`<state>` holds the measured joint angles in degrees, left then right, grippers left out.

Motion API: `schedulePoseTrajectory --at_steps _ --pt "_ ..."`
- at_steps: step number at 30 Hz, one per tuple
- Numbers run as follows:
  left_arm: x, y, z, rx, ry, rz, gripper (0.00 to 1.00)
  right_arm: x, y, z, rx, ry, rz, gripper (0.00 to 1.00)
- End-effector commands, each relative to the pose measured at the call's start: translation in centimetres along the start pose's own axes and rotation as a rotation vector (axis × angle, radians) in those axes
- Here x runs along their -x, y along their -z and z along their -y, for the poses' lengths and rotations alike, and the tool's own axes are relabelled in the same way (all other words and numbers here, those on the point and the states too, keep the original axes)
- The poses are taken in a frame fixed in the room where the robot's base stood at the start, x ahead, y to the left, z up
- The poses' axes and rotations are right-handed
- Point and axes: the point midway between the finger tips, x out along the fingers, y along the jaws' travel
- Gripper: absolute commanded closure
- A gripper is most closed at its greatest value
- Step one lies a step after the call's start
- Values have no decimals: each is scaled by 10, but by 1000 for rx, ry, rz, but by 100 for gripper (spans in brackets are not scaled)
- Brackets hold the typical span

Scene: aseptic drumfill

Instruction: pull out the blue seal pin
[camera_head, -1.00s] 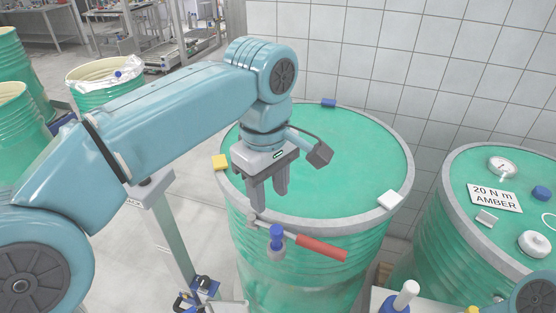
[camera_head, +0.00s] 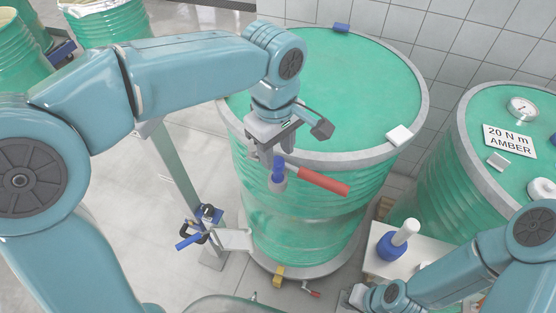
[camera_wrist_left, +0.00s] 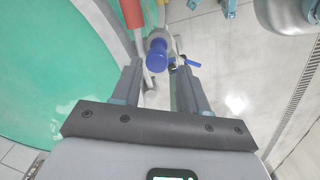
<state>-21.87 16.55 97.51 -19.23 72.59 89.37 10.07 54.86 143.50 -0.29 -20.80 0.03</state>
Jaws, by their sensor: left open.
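The blue seal pin (camera_head: 278,172) is upright at the front rim of the middle green drum (camera_head: 325,80), beside the red lever handle (camera_head: 320,180). In the left wrist view the pin's blue head (camera_wrist_left: 157,55) shows between and just beyond the fingertips, with the red handle (camera_wrist_left: 131,12) above it. My left gripper (camera_head: 265,155) is open and empty, pointing down right behind the pin; its fingers (camera_wrist_left: 160,80) are spread in the wrist view. I cannot tell whether they touch the pin. My right gripper (camera_head: 358,296) is low at right; its jaws are unclear.
A second green drum (camera_head: 480,150) at right bears a "20 N m AMBER" label (camera_head: 509,139) and a gauge (camera_head: 522,107). A white stand (camera_head: 395,262) holds a blue-and-white tool (camera_head: 397,240). A post with a blue-handled clamp (camera_head: 203,225) stands left. A yellow block (camera_head: 278,272) shows at the drum's foot.

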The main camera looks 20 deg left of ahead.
Motion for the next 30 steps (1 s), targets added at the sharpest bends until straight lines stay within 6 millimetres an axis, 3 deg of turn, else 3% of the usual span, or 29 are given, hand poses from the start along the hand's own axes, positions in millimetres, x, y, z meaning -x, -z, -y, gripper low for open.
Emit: schedulePoseTrajectory --at_steps 3,9,20,24,26,27,29,30 --pt "-23 1 0 1 4 0 56 0 0 0 0 0 0 100" --pt "-45 2 -2 2 1 0 56 0 0 0 0 0 0 100" --pt "-51 2 -3 1 0 0 56 0 0 0 0 0 0 100" --pt "-51 2 -3 1 0 0 98 0 0 0 0 0 0 100" --pt "-51 2 -3 1 0 0 98 0 0 0 0 0 0 100" --pt "-51 2 -3 1 0 0 80 0 0 0 0 0 0 100" --pt "-51 2 -3 1 0 0 99 0 0 0 0 0 0 100" --pt "-51 2 -3 1 0 0 100 0 0 0 0 0 0 100"
